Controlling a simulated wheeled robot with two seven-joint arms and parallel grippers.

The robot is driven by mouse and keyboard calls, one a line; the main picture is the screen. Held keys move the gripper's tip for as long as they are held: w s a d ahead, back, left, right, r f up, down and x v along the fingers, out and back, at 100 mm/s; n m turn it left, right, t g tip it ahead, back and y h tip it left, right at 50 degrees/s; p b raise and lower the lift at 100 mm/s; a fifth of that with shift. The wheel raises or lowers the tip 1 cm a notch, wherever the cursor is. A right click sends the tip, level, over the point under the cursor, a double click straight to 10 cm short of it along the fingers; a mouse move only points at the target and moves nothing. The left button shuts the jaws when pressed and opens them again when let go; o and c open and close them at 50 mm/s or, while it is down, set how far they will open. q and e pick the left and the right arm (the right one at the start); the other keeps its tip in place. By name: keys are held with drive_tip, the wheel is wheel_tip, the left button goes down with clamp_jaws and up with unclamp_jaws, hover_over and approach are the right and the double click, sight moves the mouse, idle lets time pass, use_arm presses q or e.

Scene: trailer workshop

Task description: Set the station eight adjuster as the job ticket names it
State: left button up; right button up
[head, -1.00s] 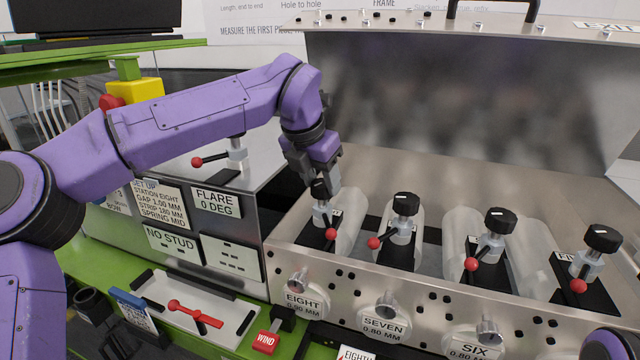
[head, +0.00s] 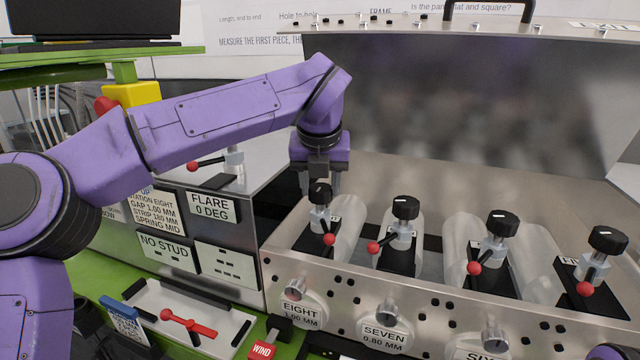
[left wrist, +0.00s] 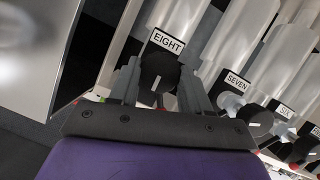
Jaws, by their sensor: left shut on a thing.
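The station eight adjuster has a black knob (head: 320,197) with a white mark on top, above a grey stem and a red-ball lever (head: 329,239). My left gripper (head: 320,186) comes down from above and is shut on this knob. In the left wrist view the knob (left wrist: 158,68) sits between the two fingers, below the EIGHT label (left wrist: 167,41). The station eight dial plate (head: 301,313) reads 1.00 MM. The job ticket (head: 155,212) shows station eight, gap 1.00 MM, strip 180 MM, spring mid; its top is partly hidden. My right gripper is out of view.
Similar knobs stand to the right: station seven (head: 405,207), station six (head: 501,223) and another (head: 607,240). A raised metal cover (head: 450,100) stands behind them. A white tray (head: 160,308) with a red tool and a red WIND tag (head: 262,350) are at lower left.

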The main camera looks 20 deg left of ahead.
use_arm(q)
drive_tip(key=shift+r, duration=0.15)
drive_tip(key=o, duration=1.1)
drive_tip(key=shift+c, duration=0.2)
drive_tip(key=v, duration=1)
drive_tip(key=shift+r, duration=0.15)
drive_tip(key=shift+s, duration=0.15)
